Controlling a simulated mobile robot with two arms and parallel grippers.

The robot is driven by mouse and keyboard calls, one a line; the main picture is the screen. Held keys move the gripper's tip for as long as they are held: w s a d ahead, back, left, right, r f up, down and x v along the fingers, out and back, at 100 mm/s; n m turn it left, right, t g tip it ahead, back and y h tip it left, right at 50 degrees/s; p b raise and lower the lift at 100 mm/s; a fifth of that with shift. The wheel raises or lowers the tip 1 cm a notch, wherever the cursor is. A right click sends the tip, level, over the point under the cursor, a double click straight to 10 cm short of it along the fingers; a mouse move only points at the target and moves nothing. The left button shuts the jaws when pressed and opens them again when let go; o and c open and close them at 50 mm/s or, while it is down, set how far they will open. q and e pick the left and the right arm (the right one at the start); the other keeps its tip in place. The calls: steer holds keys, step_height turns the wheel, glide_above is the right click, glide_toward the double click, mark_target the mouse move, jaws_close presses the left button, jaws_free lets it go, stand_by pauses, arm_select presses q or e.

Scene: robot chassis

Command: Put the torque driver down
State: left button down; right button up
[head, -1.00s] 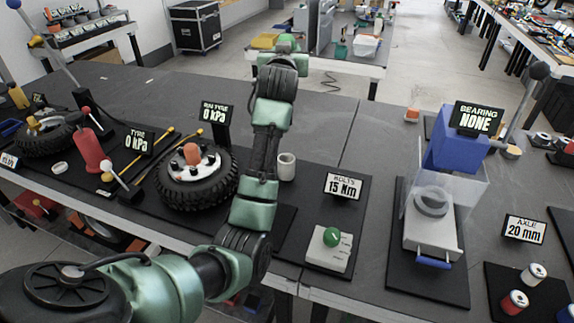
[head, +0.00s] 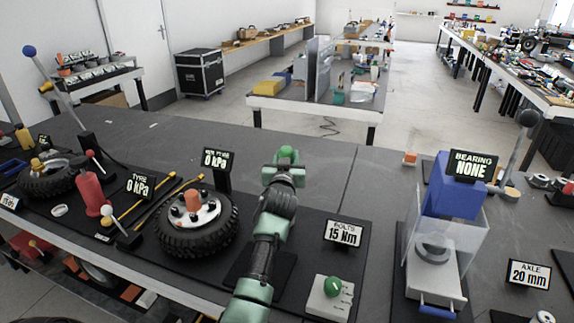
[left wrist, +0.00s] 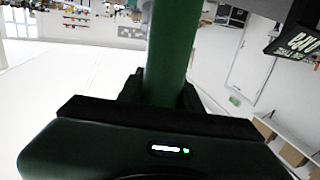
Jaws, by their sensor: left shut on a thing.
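The torque driver shows in the left wrist view as a green cylinder (left wrist: 172,50) standing up between the dark fingers of my left gripper (left wrist: 160,95). In the head view my left gripper (head: 284,172) is above the far part of the bench, beyond the tyre and the bolts sign, with a bit of green (head: 287,152) at its tip. It is shut on the driver. The driver's lower end is hidden, and I cannot tell whether it touches anything. My right gripper is in neither current view.
A tyre (head: 178,239) with a wheel hub lies left of my arm. The "BOLTS 15 Nm" sign (head: 344,233) and a white box (head: 328,300) with a green knob stand right of it. A bearing press (head: 455,190) stands farther right. Bare bench (head: 330,180) lies between.

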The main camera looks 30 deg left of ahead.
arm_select(q)
step_height(320, 180, down, 2)
steer(key=shift+f, duration=0.1)
steer(key=c, duration=0.9)
jaws_free()
steer(key=shift+f, duration=0.2)
steer(key=shift+c, duration=0.2)
steer(key=shift+s+d, duration=0.1)
steer(key=shift+s, duration=0.05)
steer(key=v, duration=1.2)
steer(key=shift+b, duration=0.45)
